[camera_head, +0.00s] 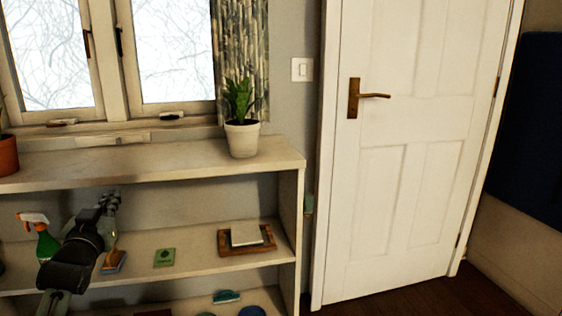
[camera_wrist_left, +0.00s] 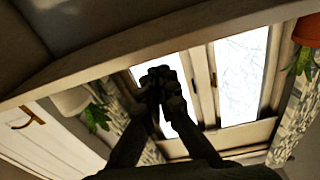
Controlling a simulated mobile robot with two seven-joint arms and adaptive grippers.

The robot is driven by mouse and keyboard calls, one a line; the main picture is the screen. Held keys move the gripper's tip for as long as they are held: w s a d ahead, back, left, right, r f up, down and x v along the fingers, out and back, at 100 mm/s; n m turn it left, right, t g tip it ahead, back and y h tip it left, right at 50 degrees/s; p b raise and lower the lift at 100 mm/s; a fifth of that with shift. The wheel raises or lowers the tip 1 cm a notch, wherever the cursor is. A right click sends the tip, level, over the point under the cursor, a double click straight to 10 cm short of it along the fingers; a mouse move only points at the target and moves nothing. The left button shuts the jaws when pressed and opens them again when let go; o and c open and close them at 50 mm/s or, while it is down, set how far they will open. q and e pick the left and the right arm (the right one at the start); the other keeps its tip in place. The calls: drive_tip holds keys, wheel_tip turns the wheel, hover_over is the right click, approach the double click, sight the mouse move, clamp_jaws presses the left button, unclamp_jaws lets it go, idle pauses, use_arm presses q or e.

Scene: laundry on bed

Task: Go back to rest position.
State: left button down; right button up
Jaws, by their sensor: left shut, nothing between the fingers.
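My left gripper (camera_head: 112,201) is raised in front of the shelf unit in the head view, at the lower left. Its fingers are shut with nothing between them. In the left wrist view the closed fingers (camera_wrist_left: 160,80) show dark against the bright window, and the view is tilted. My right gripper is in neither view.
A wooden shelf unit (camera_head: 285,168) stands close ahead. A potted plant (camera_head: 241,137) is on its top. Below are a spray bottle (camera_head: 46,243), a brush (camera_head: 113,262), a green packet (camera_head: 164,257) and a wooden tray (camera_head: 267,247). A white door (camera_head: 410,190) is at right.

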use_arm(q)
drive_tip(key=s+d+f+g+h, duration=0.15)
drive_tip(key=s+f, duration=0.25)
drive_tip(key=f, duration=0.4)
drive_tip(key=s+d+f+m+g, duration=0.1)
drive_tip(key=s+d+f+g, duration=0.2)
drive_tip(key=f, duration=0.5)
drive_tip(key=s+d+f+g, duration=0.1)
drive_tip(key=s+f+g, duration=0.2)
drive_tip(key=s+f, duration=0.35)
drive_tip(key=s+d+f+g, duration=0.3)
drive_tip(key=s+f, duration=0.6)
drive_tip(key=s, duration=0.3)
drive_tip(key=s+d+f+m+g+h+p, duration=0.1)
drive_tip(key=s+d+f+g, duration=0.2)
drive_tip(key=s+f, duration=0.6)
drive_tip(key=s+g, duration=0.2)
drive_tip(key=shift+s+d+f+m, duration=0.15)
drive_tip(key=shift+s+d+m, duration=0.15)
drive_tip(key=shift+s+d, duration=0.1)
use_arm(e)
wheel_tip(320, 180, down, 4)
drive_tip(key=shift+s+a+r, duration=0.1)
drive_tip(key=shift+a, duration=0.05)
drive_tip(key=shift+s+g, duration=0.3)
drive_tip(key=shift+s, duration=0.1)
use_arm(q)
drive_tip(key=shift+w, duration=0.1)
